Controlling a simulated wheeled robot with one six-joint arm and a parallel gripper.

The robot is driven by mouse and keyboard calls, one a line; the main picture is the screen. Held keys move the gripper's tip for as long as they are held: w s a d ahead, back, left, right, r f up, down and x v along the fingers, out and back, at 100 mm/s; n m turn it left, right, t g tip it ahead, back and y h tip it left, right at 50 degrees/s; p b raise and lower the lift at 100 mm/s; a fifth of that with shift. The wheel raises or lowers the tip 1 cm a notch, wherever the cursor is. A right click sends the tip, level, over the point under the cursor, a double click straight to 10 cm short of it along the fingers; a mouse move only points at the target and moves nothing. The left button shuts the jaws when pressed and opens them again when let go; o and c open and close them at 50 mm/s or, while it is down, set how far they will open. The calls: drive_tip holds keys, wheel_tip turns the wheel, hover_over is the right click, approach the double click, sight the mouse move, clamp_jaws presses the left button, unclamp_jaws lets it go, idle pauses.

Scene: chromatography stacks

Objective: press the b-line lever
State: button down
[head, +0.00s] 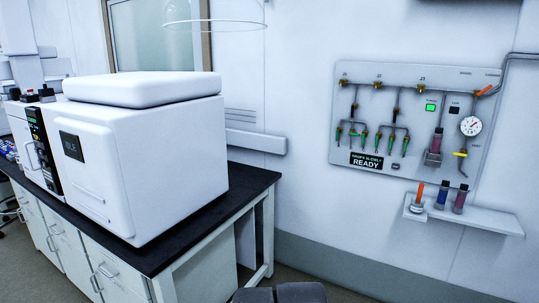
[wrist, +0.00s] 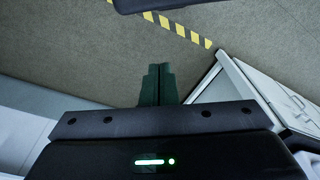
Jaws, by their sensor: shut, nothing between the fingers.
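A grey wall panel (head: 400,120) with tubing, valves and small coloured levers hangs on the right wall in the head view. Along its top edge are brass fittings with small labels such as J3. Orange (head: 486,90) and yellow (head: 460,154) handles are at its right side, and several green-tipped outlets (head: 365,136) hang at its lower left. I cannot tell which lever is the b-line one; the labels are too small to read. My gripper (wrist: 158,70) shows in the wrist view, shut and empty, above bare floor and away from the panel.
A small white shelf (head: 490,221) under the panel holds several vials. A round gauge (head: 471,126) is on the panel. Yellow-black floor tape (wrist: 178,28) shows in the wrist view.

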drive_tip(key=w+d+r+m+t+h+b, duration=0.1)
drive_tip(key=w+d+r, duration=0.1)
drive_tip(key=w+r, duration=0.55)
drive_tip(key=w+d+r+m+t+h+b, duration=0.15)
drive_tip(key=w+r, duration=0.35)
drive_tip(key=w, duration=0.5)
drive_tip(key=w+d+r+m+t+h+b, duration=0.1)
drive_tip(key=w+r+m+t, duration=0.1)
drive_tip(key=w+r, duration=0.5)
drive_tip(key=w+d+r+m+t+h, duration=0.1)
drive_tip(key=w+r, duration=0.5)
drive_tip(key=r, duration=0.8)
drive_tip(key=shift+w+d+m+t+h+b, duration=0.35)
drive_tip(key=shift+d+t+b, duration=0.05)
drive_tip(key=shift+t, duration=0.05)
drive_tip(key=shift+w, duration=0.1)
